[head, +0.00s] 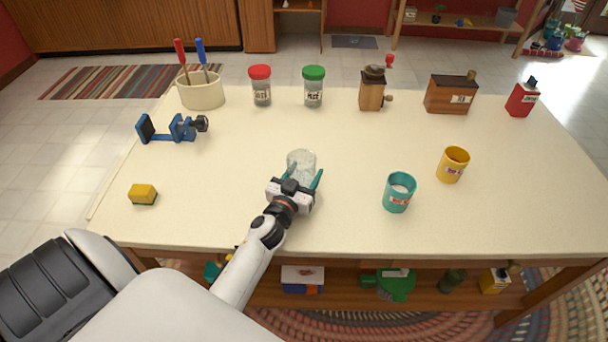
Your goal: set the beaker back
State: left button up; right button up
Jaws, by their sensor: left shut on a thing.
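The beaker (301,161) is a clear glass vessel near the middle of the table (230,215). My left gripper (303,178) reaches in from the front and is shut on the beaker, with a teal finger on either side of it. The beaker looks upright. I cannot tell whether its base touches the table, as the gripper hides its lower part. My right gripper is not in view.
A teal cup (398,193) and a yellow cup (452,165) stand to the right. A yellow sponge (143,194) and a blue clamp-like device (170,129) are left. Jars (261,86), a crock (201,92), a grinder (371,90) and boxes line the back. The table's centre is clear.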

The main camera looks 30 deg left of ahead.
pick_arm(q)
jog(key=shift+f, duration=0.2)
jog(key=o, duration=1.2)
jog(key=shift+c, duration=0.2)
jog(key=shift+r, duration=0.1)
jog(key=shift+r, duration=0.2)
jog(key=s, duration=0.3)
jog(key=s+d, duration=0.1)
jog(key=s, duration=0.3)
jog(key=s+b, duration=0.1)
jog(key=s, duration=0.2)
jog(key=shift+s+d+f, duration=0.15)
jog(key=shift+s+d, duration=0.35)
jog(key=shift+s, duration=0.5)
